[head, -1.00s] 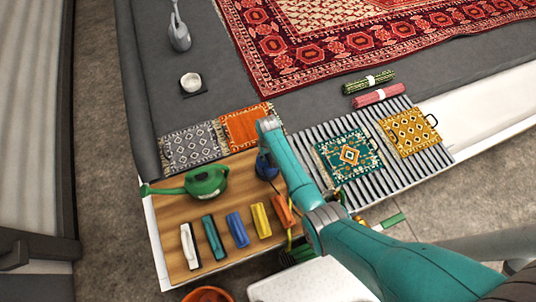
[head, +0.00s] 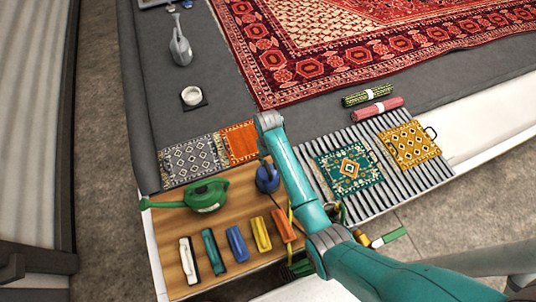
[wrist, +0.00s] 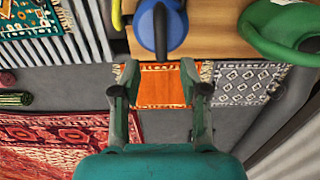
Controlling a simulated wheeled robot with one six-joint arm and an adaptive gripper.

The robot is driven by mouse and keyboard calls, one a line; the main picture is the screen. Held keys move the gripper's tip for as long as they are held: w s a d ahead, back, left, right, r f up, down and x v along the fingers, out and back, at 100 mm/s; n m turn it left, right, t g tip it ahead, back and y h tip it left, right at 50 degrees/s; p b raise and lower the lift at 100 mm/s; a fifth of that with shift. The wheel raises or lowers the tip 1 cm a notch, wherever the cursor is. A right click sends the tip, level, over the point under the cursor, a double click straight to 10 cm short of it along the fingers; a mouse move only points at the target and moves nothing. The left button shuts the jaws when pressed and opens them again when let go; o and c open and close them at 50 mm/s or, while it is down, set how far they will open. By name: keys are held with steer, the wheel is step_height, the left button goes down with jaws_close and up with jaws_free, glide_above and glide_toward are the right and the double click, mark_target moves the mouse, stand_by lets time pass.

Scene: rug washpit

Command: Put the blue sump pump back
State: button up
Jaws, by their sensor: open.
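The blue sump pump (head: 267,179), rounded with a dark handle on top, stands on the wooden board (head: 225,225), right of the green watering can (head: 205,195). In the wrist view the pump (wrist: 163,32) shows at the top centre, its handle crossing its middle. My gripper (wrist: 159,75) is open and empty, its two fingertips spread over the orange rug's edge, just short of the pump in the picture. In the head view my arm hides the gripper.
Several coloured brushes stand along the board's front. Grey and orange small rugs (head: 240,143) lie behind it. A ribbed rack (head: 385,200) with teal and yellow rugs is at right.

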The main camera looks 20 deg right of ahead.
steer(key=shift+r, duration=0.9)
steer(key=shift+f, duration=0.1)
steer(key=shift+t, duration=0.6)
steer(key=s+f, duration=0.1)
steer(key=s, duration=0.1)
steer(key=s+f, duration=0.2)
steer(key=shift+s+f, duration=0.1)
steer(key=shift+f, duration=0.2)
steer(key=s+t, duration=0.6)
steer(key=s, duration=1.5)
steer(key=s+r+t, duration=0.2)
steer(key=s+r, duration=0.3)
steer(key=r, duration=0.5)
steer(key=s+r+t, duration=0.3)
steer(key=s+r, duration=0.3)
steer(key=r, duration=0.4)
steer(key=s+r+t, duration=0.2)
steer(key=s+r, duration=0.4)
steer(key=r, duration=0.4)
steer(key=shift+s+t, duration=0.15)
steer(key=shift+t, duration=0.25)
